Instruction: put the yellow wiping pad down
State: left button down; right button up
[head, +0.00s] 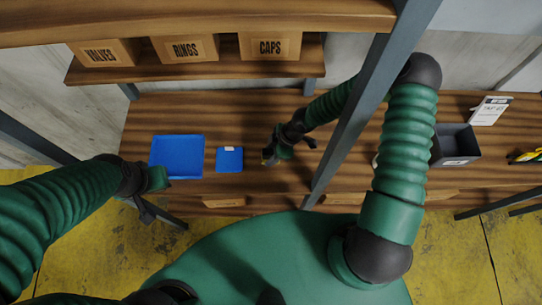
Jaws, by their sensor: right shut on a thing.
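My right gripper (272,157) is over the wooden workbench (240,110), just right of the small blue tray. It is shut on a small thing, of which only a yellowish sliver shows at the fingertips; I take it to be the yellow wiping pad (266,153). The gripper hides most of the pad, and I cannot tell whether the pad touches the bench. My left gripper (155,192) is at the front left edge of the bench, by the large blue tray; whether its jaws are open is unclear.
A large blue tray (176,157) and a small blue tray (229,159) lie on the bench. A grey post (350,115) stands in front of my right arm. A grey bin (456,146) and a white card (490,111) are at right. Boxes marked VALVES, RINGS and CAPS (270,46) sit on a shelf above.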

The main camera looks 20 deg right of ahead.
notch_tip(320, 180, down, 2)
jog(key=shift+a+f+p, duration=0.15)
jog(key=shift+f+p, duration=0.1)
jog(key=shift+p, duration=0.15)
jog(key=shift+f, duration=0.15)
jog(key=o, duration=1)
jog(key=shift+d, duration=0.25)
jog(key=o, duration=0.3)
jog(key=shift+d, duration=0.15)
